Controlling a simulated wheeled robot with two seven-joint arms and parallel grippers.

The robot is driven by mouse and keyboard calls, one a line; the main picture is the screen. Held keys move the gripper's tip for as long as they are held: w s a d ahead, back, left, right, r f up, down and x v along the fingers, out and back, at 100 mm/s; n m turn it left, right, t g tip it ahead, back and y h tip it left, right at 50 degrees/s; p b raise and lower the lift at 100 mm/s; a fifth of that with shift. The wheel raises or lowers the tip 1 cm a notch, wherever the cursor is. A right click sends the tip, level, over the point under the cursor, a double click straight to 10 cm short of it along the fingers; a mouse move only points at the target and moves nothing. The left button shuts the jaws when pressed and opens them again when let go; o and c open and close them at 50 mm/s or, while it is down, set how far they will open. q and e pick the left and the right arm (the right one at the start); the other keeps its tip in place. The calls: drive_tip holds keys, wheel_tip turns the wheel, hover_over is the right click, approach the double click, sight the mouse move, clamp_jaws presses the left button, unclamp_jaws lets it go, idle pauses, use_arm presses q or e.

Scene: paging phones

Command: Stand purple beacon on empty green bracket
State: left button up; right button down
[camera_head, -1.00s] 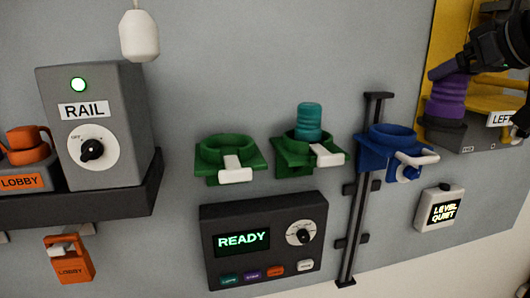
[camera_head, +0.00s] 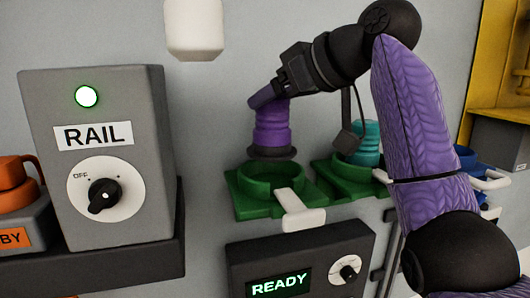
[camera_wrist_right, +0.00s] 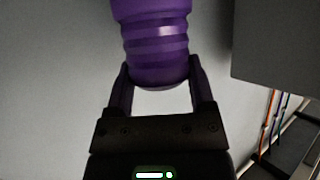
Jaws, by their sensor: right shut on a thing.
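The purple beacon (camera_head: 272,126), ribbed with a dark base, is upright over the empty green bracket (camera_head: 247,205) in the head view. Its base appears just above the back of the bracket's ring; I cannot tell if they touch. My right gripper (camera_head: 262,98) is shut on the beacon's upper part. In the right wrist view the beacon (camera_wrist_right: 155,40) sits between the fingers of my right gripper (camera_wrist_right: 158,80). The bracket has a white lever (camera_head: 301,212) at its front. My left gripper is not in view.
A second green bracket (camera_head: 335,182) holds a teal beacon (camera_head: 367,142), partly behind my right arm. A blue bracket behind the arm is mostly hidden. A grey RAIL box (camera_head: 100,215) stands at left, a READY panel (camera_head: 315,258) below. A white pendant (camera_head: 194,28) hangs above.

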sight(284, 123)
drive_tip(key=shift+s+d+f, duration=0.1)
drive_tip(key=shift+f, duration=0.35)
drive_tip(key=shift+s+d+f, duration=0.1)
drive_tip(key=shift+f, duration=0.35)
drive_tip(key=f, duration=0.1)
drive_tip(key=a+f, duration=0.1)
drive_tip(key=shift+w+f, duration=0.15)
drive_tip(key=shift+f, duration=0.25)
drive_tip(key=shift+d+f, duration=0.1)
drive_tip(key=shift+f, duration=0.05)
unclamp_jaws()
use_arm(q)
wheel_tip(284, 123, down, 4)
drive_tip(key=b, duration=0.3)
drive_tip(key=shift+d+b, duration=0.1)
drive_tip(key=shift+b, duration=0.2)
use_arm(e)
drive_tip(key=v, duration=1.2)
